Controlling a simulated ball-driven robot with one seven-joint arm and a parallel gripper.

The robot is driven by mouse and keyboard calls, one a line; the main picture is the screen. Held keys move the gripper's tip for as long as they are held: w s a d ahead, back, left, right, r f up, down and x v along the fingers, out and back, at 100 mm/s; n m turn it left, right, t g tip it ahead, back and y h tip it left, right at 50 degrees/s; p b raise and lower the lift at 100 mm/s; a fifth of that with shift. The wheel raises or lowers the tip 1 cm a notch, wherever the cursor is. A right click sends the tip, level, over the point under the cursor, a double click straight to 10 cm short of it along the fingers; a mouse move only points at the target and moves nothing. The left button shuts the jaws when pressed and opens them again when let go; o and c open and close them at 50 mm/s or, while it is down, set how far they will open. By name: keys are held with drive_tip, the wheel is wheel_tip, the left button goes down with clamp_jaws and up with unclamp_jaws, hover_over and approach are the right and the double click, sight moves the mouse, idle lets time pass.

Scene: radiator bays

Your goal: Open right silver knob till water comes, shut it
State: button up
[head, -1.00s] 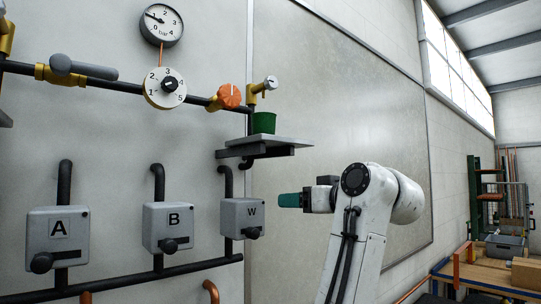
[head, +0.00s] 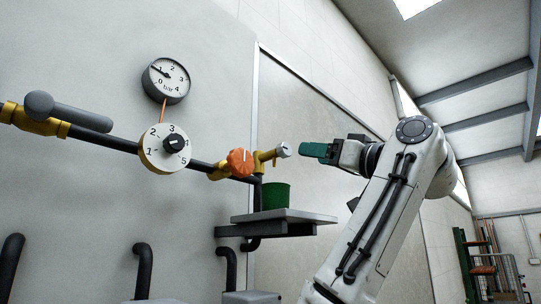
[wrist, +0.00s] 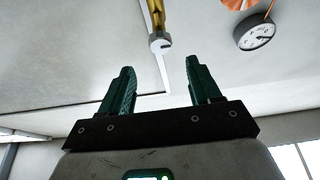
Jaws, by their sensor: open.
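The silver knob (head: 284,150) is the small round cap at the right end of a brass tap (head: 263,157) on the wall pipe. It also shows in the wrist view (wrist: 160,44), above and between my fingers. My gripper (head: 306,150) is just right of the knob, at about its height, with green fingertips toward it. In the wrist view my gripper (wrist: 158,75) is open and empty, with the knob beyond the fingertips. A green cup (head: 275,196) stands below the tap on a grey shelf (head: 290,215). No water is visible at the tap.
An orange knob (head: 240,162) sits close left of the tap. Further left are a white numbered dial (head: 164,149), a gauge (head: 166,81) and a grey-handled valve (head: 67,112). Black pipes run along the wall.

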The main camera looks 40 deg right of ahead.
sight(288, 149)
drive_tip(key=p+x, duration=0.4)
drive_tip(key=x, duration=0.5)
drive_tip(key=shift+w+r+p, duration=0.25)
drive_tip(key=shift+r+p, duration=0.05)
drive_tip(key=shift+w+r, duration=0.15)
drive_tip(key=shift+w, duration=0.55)
drive_tip(key=c, duration=1)
